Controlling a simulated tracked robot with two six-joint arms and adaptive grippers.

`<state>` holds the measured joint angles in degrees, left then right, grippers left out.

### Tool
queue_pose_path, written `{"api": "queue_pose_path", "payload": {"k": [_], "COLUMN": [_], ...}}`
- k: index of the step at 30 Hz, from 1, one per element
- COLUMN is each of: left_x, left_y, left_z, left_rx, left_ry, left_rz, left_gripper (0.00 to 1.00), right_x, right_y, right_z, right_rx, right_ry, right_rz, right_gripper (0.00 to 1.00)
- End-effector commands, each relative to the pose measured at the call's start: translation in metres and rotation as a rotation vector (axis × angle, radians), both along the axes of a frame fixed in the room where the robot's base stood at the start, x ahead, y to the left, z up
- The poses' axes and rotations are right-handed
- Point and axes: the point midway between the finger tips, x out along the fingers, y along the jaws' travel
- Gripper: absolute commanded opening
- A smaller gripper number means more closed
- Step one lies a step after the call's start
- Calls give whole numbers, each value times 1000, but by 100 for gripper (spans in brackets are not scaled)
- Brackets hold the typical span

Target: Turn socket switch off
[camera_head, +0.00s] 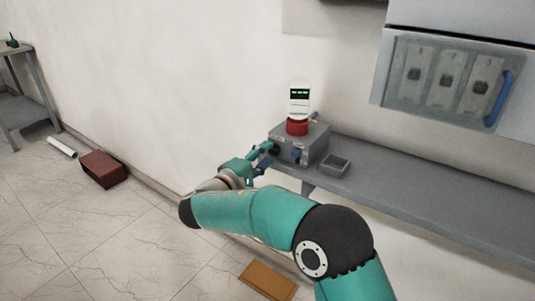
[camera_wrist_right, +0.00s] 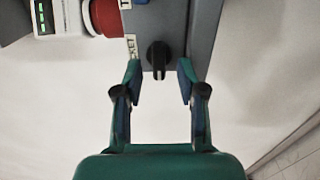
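The socket switch is a black rotary knob (camera_wrist_right: 158,55) on the face of a grey box (camera_head: 313,142), beside a partly visible label ending in "KET". My right gripper (camera_head: 263,158) is at the left face of the box in the head view. In the right wrist view its two fingers (camera_wrist_right: 160,74) are spread, one on each side of the knob's near end, with gaps showing on both sides. The knob's handle points along the picture's vertical. In the head view the gripper and arm hide most of the knob. My left gripper is not in view.
A wall cabinet with a blue handle (camera_head: 498,100) hangs at right. A dark red box (camera_head: 104,169) lies on the floor.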

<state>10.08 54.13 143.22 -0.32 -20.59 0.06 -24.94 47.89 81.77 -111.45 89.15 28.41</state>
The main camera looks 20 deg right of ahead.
Motion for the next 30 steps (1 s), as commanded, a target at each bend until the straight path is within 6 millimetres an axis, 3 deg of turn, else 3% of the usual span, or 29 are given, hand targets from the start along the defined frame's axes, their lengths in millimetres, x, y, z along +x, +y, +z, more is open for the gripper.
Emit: {"api": "queue_pose_path", "payload": {"k": [6, 13, 26, 30], "left_x": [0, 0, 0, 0], "left_y": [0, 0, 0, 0], "left_z": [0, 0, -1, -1], "left_rx": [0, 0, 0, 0], "left_ry": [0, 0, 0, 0], "left_rz": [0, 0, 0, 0], "left_gripper": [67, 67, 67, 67], "right_x": [-21, -35, -37, -35], "right_y": [27, 44, 45, 39], "right_z": [0, 0, -3, -32], "right_rx": [0, 1, 3, 30], "right_ry": [0, -1, 7, 95], "right_rz": [2, -1, -2, 6], "right_gripper": [40, 40, 40, 40]}}
